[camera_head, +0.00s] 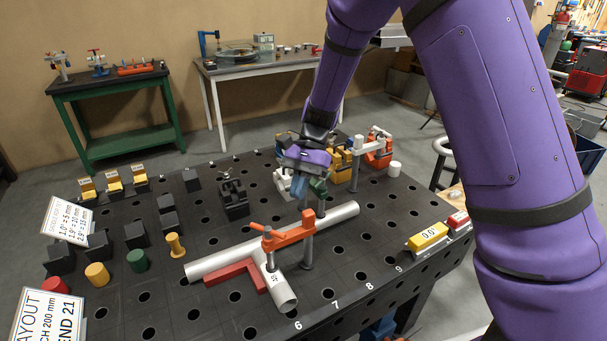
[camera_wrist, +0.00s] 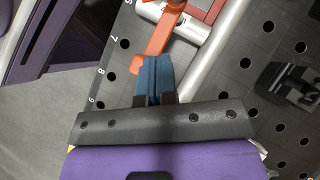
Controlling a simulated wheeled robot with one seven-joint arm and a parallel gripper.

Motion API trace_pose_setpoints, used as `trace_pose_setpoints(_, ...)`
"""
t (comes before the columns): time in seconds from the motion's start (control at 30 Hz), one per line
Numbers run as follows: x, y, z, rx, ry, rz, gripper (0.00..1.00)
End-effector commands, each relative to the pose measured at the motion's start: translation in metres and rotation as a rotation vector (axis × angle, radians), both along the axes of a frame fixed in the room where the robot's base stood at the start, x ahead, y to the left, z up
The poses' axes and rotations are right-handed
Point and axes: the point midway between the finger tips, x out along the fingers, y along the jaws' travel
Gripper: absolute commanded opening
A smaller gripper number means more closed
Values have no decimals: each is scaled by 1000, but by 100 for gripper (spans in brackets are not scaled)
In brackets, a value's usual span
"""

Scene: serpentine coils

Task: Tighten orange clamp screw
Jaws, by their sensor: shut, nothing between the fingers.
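The orange clamp (camera_head: 290,232) stands on a grey post and reaches over a white pipe (camera_head: 335,217). Its screw with a small orange handle (camera_head: 258,228) points down at a short white pipe stub (camera_head: 284,292) marked 45°. My gripper (camera_head: 300,193) is behind and above the clamp, fingers down, apart from its screw. In the wrist view my blue fingers (camera_wrist: 154,60) are together and empty. An orange clamp part (camera_wrist: 158,38) lies just ahead of the fingertips in that view; whether they touch it I cannot tell.
A red square (camera_head: 235,273) lies beside the pipes on the black holed table. Yellow and orange clamps (camera_head: 375,152) stand behind. Black blocks and coloured pegs (camera_head: 137,260) fill the left side.

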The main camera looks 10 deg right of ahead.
Motion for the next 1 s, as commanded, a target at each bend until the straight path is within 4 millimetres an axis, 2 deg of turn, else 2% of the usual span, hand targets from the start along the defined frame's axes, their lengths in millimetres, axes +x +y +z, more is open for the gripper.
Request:
trace_pose_setpoints(0.1,-12,9,-19,-3,4,0,0)
trace_pose_setpoints(0.23,-24,19,-34,-3,2,2,0)
trace_pose_setpoints(0.5,-47,37,-38,-2,1,0,0)
trace_pose_setpoints(1.0,-52,40,-39,-2,-1,-16,0)
